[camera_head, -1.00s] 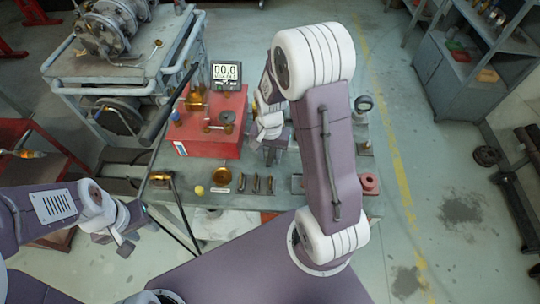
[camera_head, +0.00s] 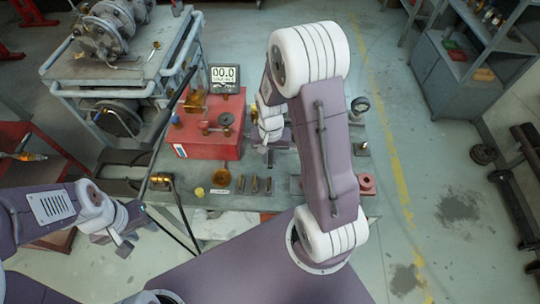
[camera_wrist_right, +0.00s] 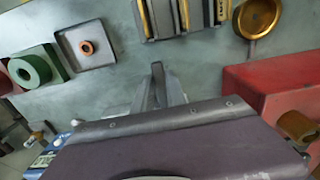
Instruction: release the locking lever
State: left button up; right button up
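A red box (camera_head: 215,138) on the bench carries a brass fitting (camera_head: 195,100) and a small dark handwheel (camera_head: 226,119). No part can be told for certain as the locking lever. My right gripper (camera_head: 270,154) is over the bench, right of the red box, partly behind my own arm. In the right wrist view its fingertips (camera_wrist_right: 160,83) are close together over bare bench, with nothing visible between them; the red box (camera_wrist_right: 285,85) is at the right. My left gripper (camera_head: 128,246) hangs left of the bench's front edge, away from the box, its finger gap unclear.
A brass bowl (camera_head: 221,177), a yellow knob and several narrow pieces (camera_head: 255,184) lie along the bench front. A gauge (camera_head: 360,105) stands at the right. A grey cart is back left.

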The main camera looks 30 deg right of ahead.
aim_at(271, 160)
jog(key=o, duration=0.4)
notch_tip(271, 160, up, 9)
jog(key=shift+r+p, duration=0.1)
jog(key=shift+p, duration=0.6)
